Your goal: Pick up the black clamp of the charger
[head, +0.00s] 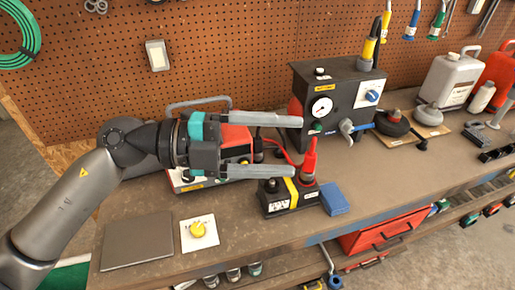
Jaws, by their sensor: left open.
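My left gripper (296,145) reaches in from the left above the bench, with its two long grey fingers spread apart and nothing visibly held. The charger (238,136), a red and grey box with a carrying handle, stands behind and partly under the gripper, which hides much of it. A small black part (258,148) shows at the charger's right side between the fingers; it looks like the black clamp, but its shape is unclear. A red clamp (310,160) stands upright at the black battery (290,203), with a red cable running to it. My right gripper is out of view.
A black tester box (335,105) with a gauge stands behind on the right. A blue block (334,199) sits beside the battery. A grey plate (138,241) and a yellow knob on a white card (198,230) lie front left. The pegboard (240,60) rises behind.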

